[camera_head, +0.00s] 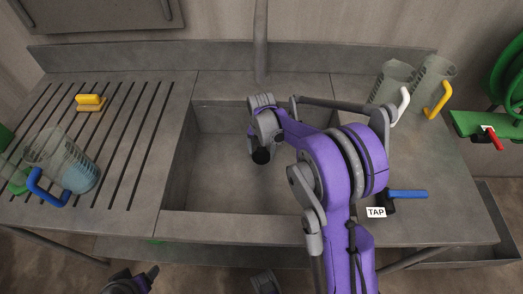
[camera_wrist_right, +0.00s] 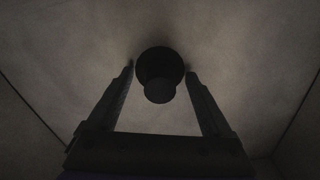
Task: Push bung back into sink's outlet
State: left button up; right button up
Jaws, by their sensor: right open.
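The sink (camera_head: 225,172) is a grey basin sunk in the counter, and no water shows in it. My right arm reaches over it and hangs down inside. In the right wrist view the black bung (camera_wrist_right: 160,92), a round knob on a wider disc, is at the tips of my right gripper (camera_wrist_right: 160,73). The gripper's two fingers are open, one on each side of the bung; I cannot tell whether they touch it. The outlet is not visible. A dark part, apparently my left gripper (camera_head: 135,282), shows at the bottom edge of the head view.
A blue-handled tap lever (camera_head: 407,194) with a TAP label (camera_head: 376,212) sits right of the sink. Two clear jugs (camera_head: 392,82) (camera_head: 432,80) stand at the back right. A jug with bluish contents (camera_head: 78,172) and a yellow brush (camera_head: 90,101) are on the slotted drainer (camera_head: 125,95).

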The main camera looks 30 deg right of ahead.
aim_at(261, 149)
notch_tip(261, 149, up, 7)
jog(key=p, duration=0.4)
jog(key=shift+r, duration=0.1)
dwell(0.3)
